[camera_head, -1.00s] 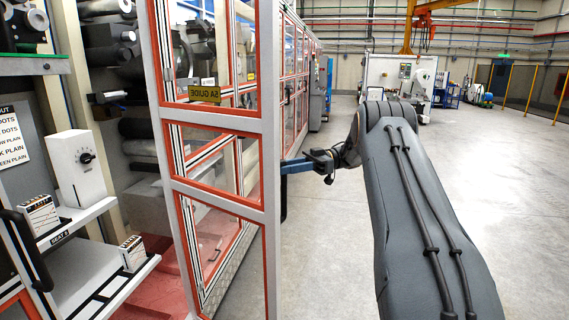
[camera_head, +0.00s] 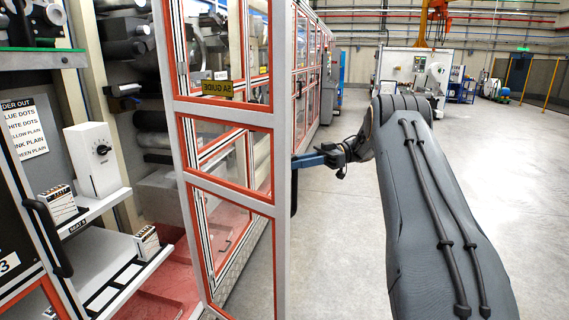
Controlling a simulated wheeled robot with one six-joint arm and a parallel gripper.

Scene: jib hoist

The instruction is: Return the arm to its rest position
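My gripper (camera_head: 308,160) is at the end of my dark grey arm, right of the open door (camera_head: 282,120). Its blue-grey fingers reach left to the door's edge, by a dark handle (camera_head: 294,190). I cannot tell whether the fingers touch the door or the handle, or whether they are open or shut. The door has orange-trimmed clear panes and a grey frame.
Left of the door is a machine bay with a white dial box (camera_head: 93,160), small cartons (camera_head: 147,243) on shelves and rollers. A long row of machine cabinets runs behind the door. The grey floor (camera_head: 480,180) on the right is clear.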

